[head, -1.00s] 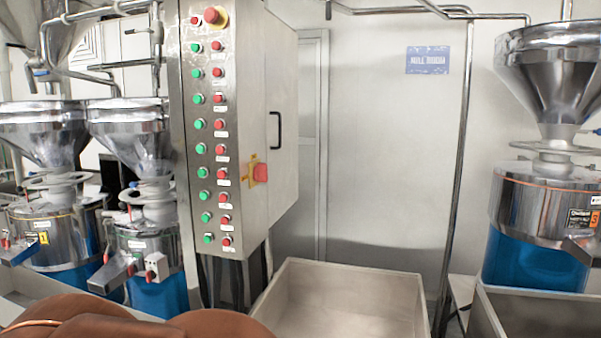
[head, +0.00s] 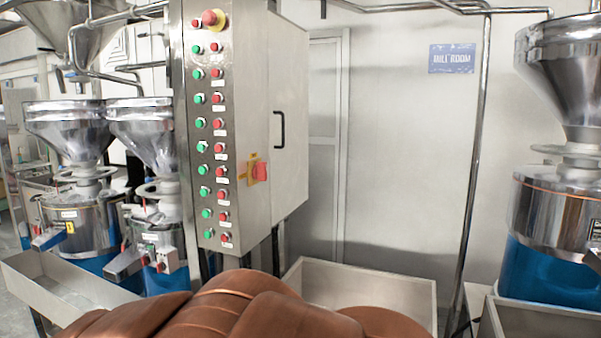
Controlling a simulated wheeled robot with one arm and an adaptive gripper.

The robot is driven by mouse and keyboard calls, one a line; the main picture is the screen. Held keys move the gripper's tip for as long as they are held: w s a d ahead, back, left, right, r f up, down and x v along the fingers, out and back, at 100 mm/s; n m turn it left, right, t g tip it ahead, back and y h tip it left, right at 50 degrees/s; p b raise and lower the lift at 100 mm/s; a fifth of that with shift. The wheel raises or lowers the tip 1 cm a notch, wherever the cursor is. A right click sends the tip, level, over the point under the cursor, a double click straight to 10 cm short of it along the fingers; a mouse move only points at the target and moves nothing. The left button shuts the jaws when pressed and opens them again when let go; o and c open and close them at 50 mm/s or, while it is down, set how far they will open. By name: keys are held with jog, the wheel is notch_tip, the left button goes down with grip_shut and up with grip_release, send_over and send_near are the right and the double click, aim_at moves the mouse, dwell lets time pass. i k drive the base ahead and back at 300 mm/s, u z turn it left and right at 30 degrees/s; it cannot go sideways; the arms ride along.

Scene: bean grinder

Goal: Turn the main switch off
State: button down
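The main switch is most likely the red rotary knob (head: 260,171) on a yellow plate, on the side face of the steel control cabinet (head: 290,110). The cabinet's front panel carries rows of green and red buttons and a red mushroom button (head: 211,19) on a yellow ring at the top. Copper-coloured parts of my own arm fill the bottom middle, below and in front of the cabinet. My gripper's fingers do not show in the head view. Nothing is seen touching the knob.
Steel hopper mills with blue bases stand at the left (head: 145,160) and right (head: 560,190). A pale open bin (head: 370,280) lies below the cabinet to the right. A steel pipe (head: 473,160) rises before the wall. A black door handle (head: 279,129) juts from the cabinet.

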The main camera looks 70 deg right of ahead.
aim_at(259, 171)
jog(key=z, duration=2.25)
jog(key=k, duration=0.5)
jog(key=u, duration=0.3)
jog(key=i, duration=0.45)
jog(key=u, duration=0.2)
